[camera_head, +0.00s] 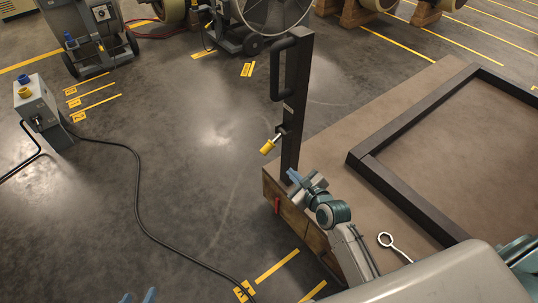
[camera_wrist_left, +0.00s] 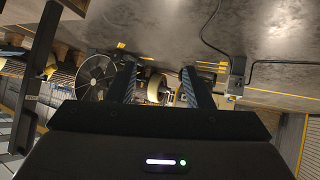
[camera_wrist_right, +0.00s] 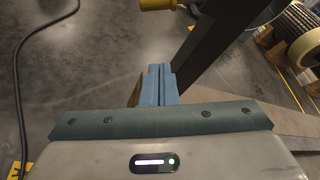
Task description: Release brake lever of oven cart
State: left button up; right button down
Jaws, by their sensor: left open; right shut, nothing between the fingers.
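The brake lever has a yellow grip (camera_head: 268,147) on a short metal rod, tilted down to the left from the cart's dark upright post (camera_head: 294,110). Its yellow end also shows at the top edge of the right wrist view (camera_wrist_right: 158,4). The oven cart has a brown deck (camera_head: 345,140) with a dark frame. My right gripper (camera_head: 292,177) is shut and empty, below the yellow grip and close to the post's foot, apart from the lever. My left gripper (camera_head: 138,297) is open and empty at the bottom edge; its spread fingers show in the left wrist view (camera_wrist_left: 160,85).
A ring-ended tool (camera_head: 394,246) lies on the deck near my right arm. A red tab (camera_head: 277,206) is on the deck's side. A grey box (camera_head: 40,110) with a black cable (camera_head: 137,190) stands at left. The floor left of the cart is otherwise open.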

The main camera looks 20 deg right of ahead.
aim_at(273, 142)
pick_arm(q)
jog(key=shift+w, duration=0.1)
pick_arm(e)
jog(key=shift+w+f, duration=0.1)
pick_arm(q)
jog(key=w+a+r+t+b, duration=0.1)
jog(key=w+r+t, duration=0.3)
jog(key=r, duration=0.2)
jog(key=w+r+t+b, duration=0.1)
jog(key=w+r+t, duration=0.3)
jog(key=r, duration=0.3)
jog(key=shift+w+a+r+t+b, duration=0.15)
jog(key=shift+w+a+t+b, duration=0.1)
jog(key=shift+a+t+b, duration=0.25)
pick_arm(e)
jog(key=w+a, duration=0.3)
jog(key=w, duration=0.5)
jog(key=shift+w+a+r, duration=0.25)
jog(key=shift+r, duration=0.05)
pick_arm(q)
jog(key=shift+d, duration=0.15)
